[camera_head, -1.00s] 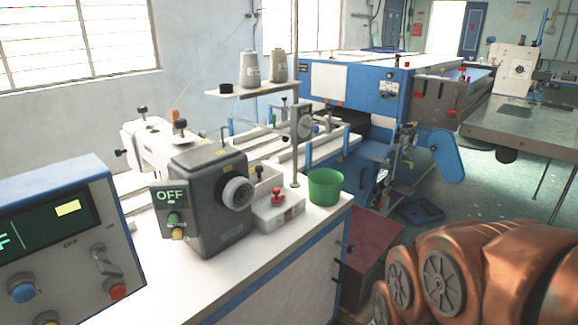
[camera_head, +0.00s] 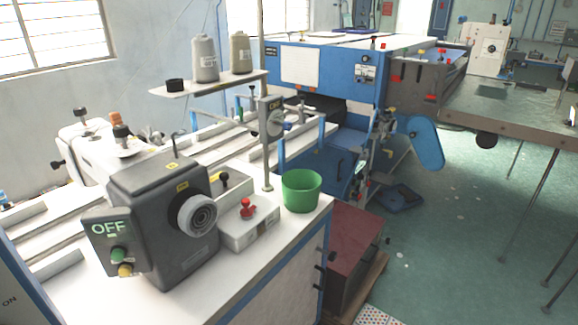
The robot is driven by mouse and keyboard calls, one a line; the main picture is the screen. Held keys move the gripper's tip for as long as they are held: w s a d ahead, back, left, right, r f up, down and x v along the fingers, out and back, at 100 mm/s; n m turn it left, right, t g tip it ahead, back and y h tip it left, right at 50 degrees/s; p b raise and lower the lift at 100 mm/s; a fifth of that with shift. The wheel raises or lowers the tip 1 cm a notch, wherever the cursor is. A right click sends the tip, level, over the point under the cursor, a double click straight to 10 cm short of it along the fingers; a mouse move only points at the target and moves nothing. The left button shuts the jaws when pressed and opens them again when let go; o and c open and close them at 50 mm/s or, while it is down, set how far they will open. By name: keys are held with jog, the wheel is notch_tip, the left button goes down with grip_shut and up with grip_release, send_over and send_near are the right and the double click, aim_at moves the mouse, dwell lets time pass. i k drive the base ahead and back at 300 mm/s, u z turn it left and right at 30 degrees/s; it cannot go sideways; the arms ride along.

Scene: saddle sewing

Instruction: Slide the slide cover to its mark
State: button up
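The sewing machine stands on a white table (camera_head: 262,270). Its dark grey head (camera_head: 160,215) has a round knob (camera_head: 197,215) and a box reading OFF (camera_head: 112,245) with a green and a yellow button. In front of the knob side is a small white block with a red knob (camera_head: 246,208), and a black knob (camera_head: 223,179) sits in a slot behind it. Pale rails (camera_head: 55,225) run along the table at the left. I cannot tell which part is the slide cover, and I make out no mark. My gripper is out of view.
A green cup (camera_head: 301,190) stands near the table's right edge, beside a thread-stand pole (camera_head: 268,150). The stand's shelf holds thread cones (camera_head: 205,58). A dark red box (camera_head: 352,240) stands on the floor beside the table. The green floor at right (camera_head: 450,230) has free room.

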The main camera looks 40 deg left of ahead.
aim_at(223, 179)
jog(key=z, duration=0.1)
jog(key=i, duration=0.95)
jog(key=u, duration=3.2)
jog(key=i, duration=0.5)
jog(key=u, duration=0.05)
